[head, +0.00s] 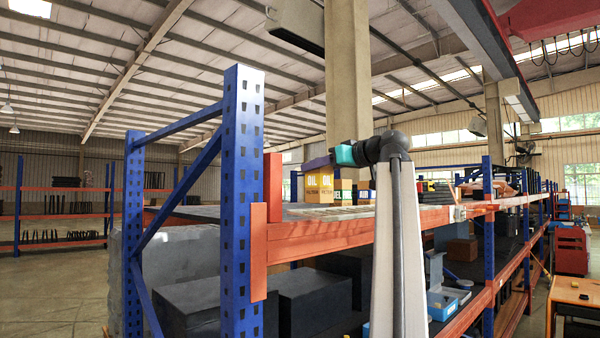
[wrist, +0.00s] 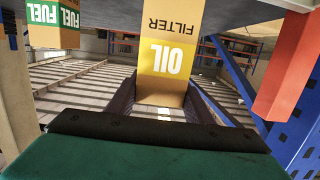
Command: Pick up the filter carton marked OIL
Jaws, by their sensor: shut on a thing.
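The yellow filter carton marked OIL (head: 320,188) is on the upper shelf level in the head view, behind the front orange beam. In the wrist view, which is upside down, the OIL carton (wrist: 168,50) sits between the two dark fingers of my gripper (wrist: 162,97). The carton looks upright. Its base is partly hidden, so I cannot tell whether it touches the deck.
A carton marked FUEL with a green band (wrist: 52,14) is close beside the OIL carton. More cartons (head: 363,193) stand to its right in the head view. The blue rack post (head: 243,190) and orange beam (head: 330,231) are close to the left and front. The deck left of the cartons looks clear.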

